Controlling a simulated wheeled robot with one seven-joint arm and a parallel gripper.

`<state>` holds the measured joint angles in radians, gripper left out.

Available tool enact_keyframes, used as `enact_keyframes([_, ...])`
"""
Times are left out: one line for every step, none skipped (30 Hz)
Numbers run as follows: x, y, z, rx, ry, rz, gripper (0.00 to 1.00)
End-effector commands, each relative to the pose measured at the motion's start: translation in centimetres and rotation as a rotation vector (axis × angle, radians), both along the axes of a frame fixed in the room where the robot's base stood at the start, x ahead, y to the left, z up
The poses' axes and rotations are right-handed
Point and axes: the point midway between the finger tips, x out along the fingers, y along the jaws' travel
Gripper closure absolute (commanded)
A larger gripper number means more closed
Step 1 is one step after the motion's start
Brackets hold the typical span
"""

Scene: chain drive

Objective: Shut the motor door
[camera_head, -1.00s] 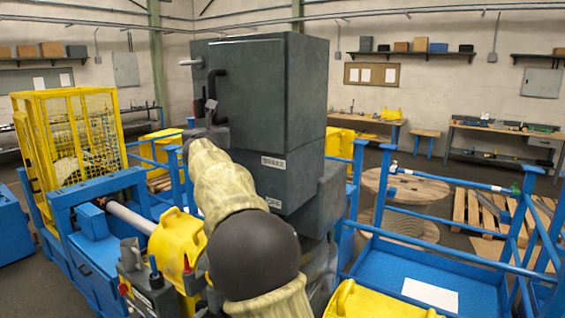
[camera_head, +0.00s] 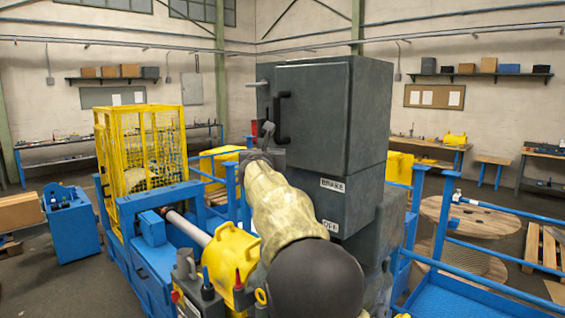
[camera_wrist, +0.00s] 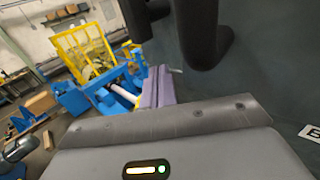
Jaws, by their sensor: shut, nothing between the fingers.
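A tall dark grey cabinet (camera_head: 335,105) stands at the centre of the head view. Its front face has a black bar handle (camera_head: 283,117), and a label below reads "BRAKE". The face looks flush or nearly so, and no label naming the motor shows. My gripper (camera_head: 268,132) is at the cabinet's left front, just beside and below the handle. The handle looms large at the top of the wrist view (camera_wrist: 205,40). My fingers (camera_wrist: 158,88) are shut and empty. Whether they touch the cabinet cannot be told. My forearm hides part of the lower front.
A yellow mesh cage (camera_head: 140,150) stands on the blue frame (camera_head: 150,215) at left. A yellow guard (camera_head: 235,250) and a control box with coloured knobs (camera_head: 195,290) lie below my arm. Blue rails (camera_head: 480,275) and a wooden cable reel (camera_head: 475,215) are at right.

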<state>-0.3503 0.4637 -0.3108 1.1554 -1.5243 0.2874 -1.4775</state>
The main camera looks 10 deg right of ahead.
Motion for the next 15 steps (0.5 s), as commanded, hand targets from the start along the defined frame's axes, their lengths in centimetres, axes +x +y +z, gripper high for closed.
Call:
enact_keyframes([-0.4,0.8,-0.1,0.001,-0.001,0.002,1.0])
enact_keyframes([-0.7,1.2,-0.1,0.001,-0.002,0.002,1.0])
enact_keyframes([-1.3,1.9,-0.2,0.001,-0.002,0.002,1.0])
enact_keyframes([-1.7,2.3,-0.3,0.002,-0.002,0.002,1.0])
enact_keyframes([-2.1,2.7,-0.3,0.002,-0.002,0.001,1.0])
enact_keyframes([-2.6,3.3,-0.3,0.001,-0.002,0.001,1.0])
enact_keyframes([-2.9,3.8,-0.3,0.002,-0.002,0.001,1.0])
enact_keyframes([-3.3,4.3,-0.3,0.002,-0.003,0.001,1.0])
enact_keyframes([-3.9,5.0,-0.3,0.002,-0.002,0.004,1.0])
enact_keyframes([-4.2,5.6,-0.3,0.001,-0.002,0.004,1.0])
enact_keyframes([-4.6,6.2,-0.3,0.002,-0.002,0.007,1.0])
enact_keyframes([-5.1,6.8,-0.3,0.002,-0.002,0.006,1.0])
enact_keyframes([-5.4,7.2,-0.2,0.002,-0.001,0.007,1.0])
enact_keyframes([-5.7,7.7,-0.2,0.002,-0.002,0.009,1.0])
enact_keyframes([-6.0,8.1,-0.2,0.002,-0.002,0.008,1.0])
